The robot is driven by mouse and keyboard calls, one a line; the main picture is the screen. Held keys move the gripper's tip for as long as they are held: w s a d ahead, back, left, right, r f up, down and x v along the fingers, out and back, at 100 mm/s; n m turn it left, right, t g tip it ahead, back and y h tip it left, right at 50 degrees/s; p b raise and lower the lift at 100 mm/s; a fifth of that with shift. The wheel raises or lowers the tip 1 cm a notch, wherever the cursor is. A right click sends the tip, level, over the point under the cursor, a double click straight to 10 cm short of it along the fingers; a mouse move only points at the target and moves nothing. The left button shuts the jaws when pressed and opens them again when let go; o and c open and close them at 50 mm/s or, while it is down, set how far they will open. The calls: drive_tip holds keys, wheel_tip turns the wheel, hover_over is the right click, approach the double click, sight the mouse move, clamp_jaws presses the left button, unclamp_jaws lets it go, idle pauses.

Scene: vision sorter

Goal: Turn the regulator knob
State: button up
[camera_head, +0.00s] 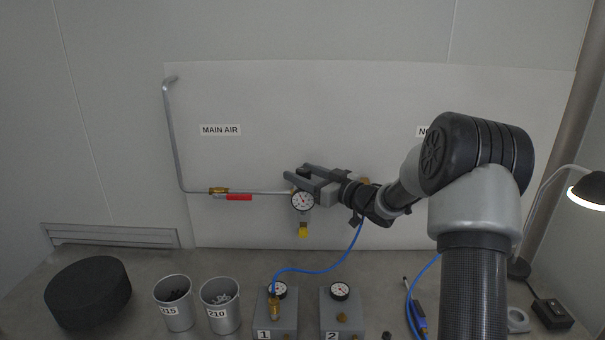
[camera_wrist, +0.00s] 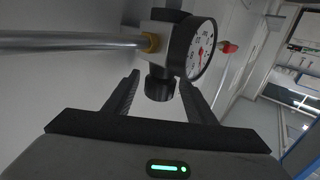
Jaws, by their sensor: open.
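The regulator knob (camera_wrist: 159,88) is black and ribbed, under the regulator body in the wrist view. My gripper (camera_wrist: 161,81) is open, with one finger on each side of the knob. A gap shows between the knob and each finger, so neither appears to touch it. The round pressure gauge (camera_wrist: 200,50), white with a red needle, sits right beside the regulator. In the head view my gripper (camera_head: 299,177) is at the wall panel just above the gauge (camera_head: 302,200). There the knob is hard to tell apart from the dark gripper parts.
A metal pipe (camera_head: 265,192) with a red valve handle (camera_head: 239,197) runs left of the gauge. A yellow piece (camera_head: 303,230) hangs below it. A blue hose (camera_head: 320,270) drops to gauge block 1 (camera_head: 288,311). Cups, a black disc (camera_head: 88,291) and a lamp (camera_head: 590,190) occupy the bench.

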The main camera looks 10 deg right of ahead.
drive_tip(key=shift+w+a, duration=0.1)
drive_tip(key=c, duration=1)
drive_tip(key=shift+f, duration=0.1)
drive_tip(key=shift+c, duration=0.2)
drive_tip(key=shift+h+b, duration=0.3)
drive_tip(key=shift+b, duration=0.2)
